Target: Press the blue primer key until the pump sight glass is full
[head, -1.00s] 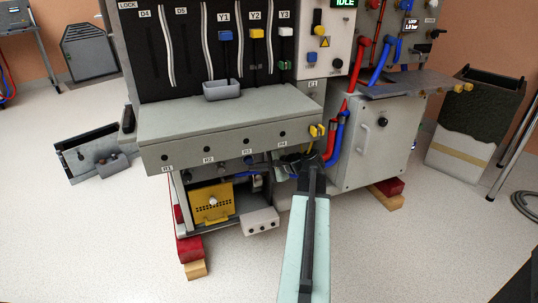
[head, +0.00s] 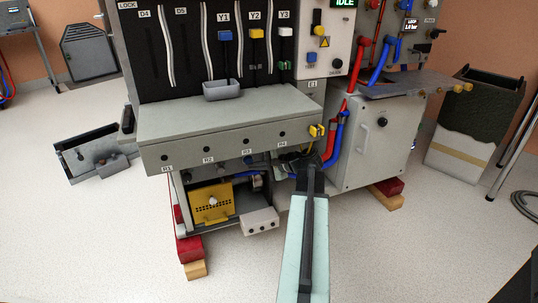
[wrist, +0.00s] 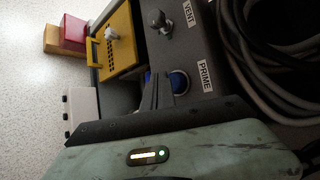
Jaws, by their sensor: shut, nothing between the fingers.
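The blue primer key (wrist: 179,82) is a round button beside a PRIME label on a dark panel in the wrist view. My gripper (wrist: 155,80) is shut and empty, its dark fingers just left of the key in that picture. I cannot tell whether they touch the panel. In the head view my arm reaches under the front shelf, and my gripper's tip and the key are hidden or too small to make out. I cannot pick out the pump sight glass in either view.
A VENT knob (wrist: 160,20) stands on the same panel. A yellow perforated cover (head: 211,203) with a white knob sits to the left. Dark cables (wrist: 270,75) loop on the wrist view's right. Above is the grey shelf (head: 225,118); blue and red hoses (head: 331,148) hang to the right.

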